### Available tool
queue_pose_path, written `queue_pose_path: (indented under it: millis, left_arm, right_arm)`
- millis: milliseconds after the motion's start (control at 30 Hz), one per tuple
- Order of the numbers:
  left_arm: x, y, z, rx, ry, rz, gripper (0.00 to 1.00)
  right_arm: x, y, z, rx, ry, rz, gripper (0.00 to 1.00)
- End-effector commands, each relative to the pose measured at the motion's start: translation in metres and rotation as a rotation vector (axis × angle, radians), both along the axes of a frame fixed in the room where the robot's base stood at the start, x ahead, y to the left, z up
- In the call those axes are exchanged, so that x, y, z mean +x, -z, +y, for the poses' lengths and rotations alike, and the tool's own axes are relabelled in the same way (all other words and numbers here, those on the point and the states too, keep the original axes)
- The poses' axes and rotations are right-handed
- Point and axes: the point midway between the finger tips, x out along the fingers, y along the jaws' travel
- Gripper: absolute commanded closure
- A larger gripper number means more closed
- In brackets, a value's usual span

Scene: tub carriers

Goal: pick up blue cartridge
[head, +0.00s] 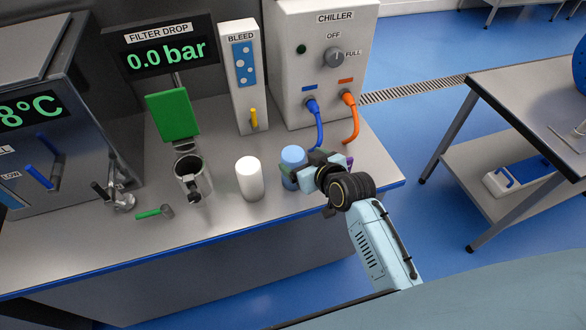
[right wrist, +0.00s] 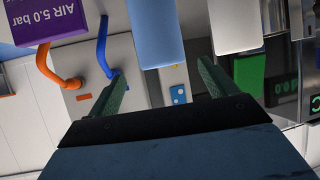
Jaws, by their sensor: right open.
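The blue cartridge (head: 293,156) stands upright near the front edge of the steel counter, partly hidden by my right gripper (head: 300,168). In the right wrist view the blue cartridge (right wrist: 155,32) appears between and just beyond the green fingers of my open right gripper (right wrist: 163,70). There is a gap on each side of it, and no contact can be made out. A white cartridge (head: 250,179) stands to the left of the blue one; it also shows in the right wrist view (right wrist: 235,22). My left gripper is not in view.
A metal filter cup (head: 192,182) with a raised green lid (head: 173,116) stands left of the white cartridge. The bleed box (head: 243,90) and chiller (head: 325,75), with blue and orange hoses, stand behind. A purple "AIR 5.0 bar" block (right wrist: 45,20) is beside the blue cartridge.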

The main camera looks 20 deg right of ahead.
Motion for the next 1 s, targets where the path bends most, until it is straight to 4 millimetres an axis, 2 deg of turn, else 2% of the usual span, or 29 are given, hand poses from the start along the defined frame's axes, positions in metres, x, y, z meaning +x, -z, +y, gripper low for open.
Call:
queue_pose_path:
  millis: [167, 500, 833, 1000]
  left_arm:
    - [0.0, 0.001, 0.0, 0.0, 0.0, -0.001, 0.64]
    - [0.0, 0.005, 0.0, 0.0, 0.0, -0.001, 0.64]
    - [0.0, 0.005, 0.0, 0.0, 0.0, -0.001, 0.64]
    - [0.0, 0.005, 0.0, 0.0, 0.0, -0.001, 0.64]
  right_arm:
    - [0.008, 0.004, 0.003, 0.002, 0.0, 0.001, 0.15]
    - [0.043, 0.023, 0.013, 0.001, 0.0, 0.001, 0.15]
    - [0.048, 0.025, 0.014, 0.001, 0.0, 0.001, 0.15]
    - [0.047, 0.025, 0.014, 0.001, 0.0, 0.001, 0.36]
